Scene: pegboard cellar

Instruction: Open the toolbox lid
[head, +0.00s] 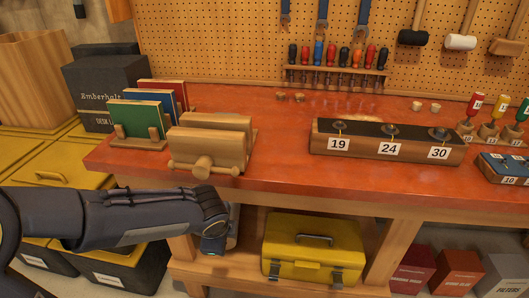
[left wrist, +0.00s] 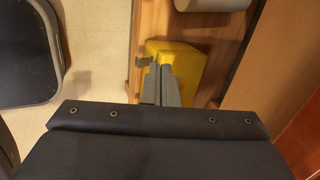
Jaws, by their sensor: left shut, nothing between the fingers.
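The yellow toolbox (head: 313,243) stands on the wooden shelf under the red bench in the head view. Its lid is down, with a dark handle (head: 314,239) on top. Two grey latches, left (head: 274,269) and right (head: 336,279), are on its front; I cannot tell if they are fastened. My left gripper is left of the toolbox in the head view, its fingertips not clear there. In the left wrist view its fingers (left wrist: 160,72) are shut and empty, overlapping the yellow toolbox (left wrist: 190,62) near a grey latch (left wrist: 144,62). Contact cannot be told. My right gripper is not in view.
The red bench top (head: 270,170) overhangs the shelf. A wooden vise (head: 210,145) sits on its front edge, above left of the toolbox. A bench leg (head: 385,255) and red boxes (head: 413,270) stand to the right. Black bins with yellow lids (head: 120,270) are at the left.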

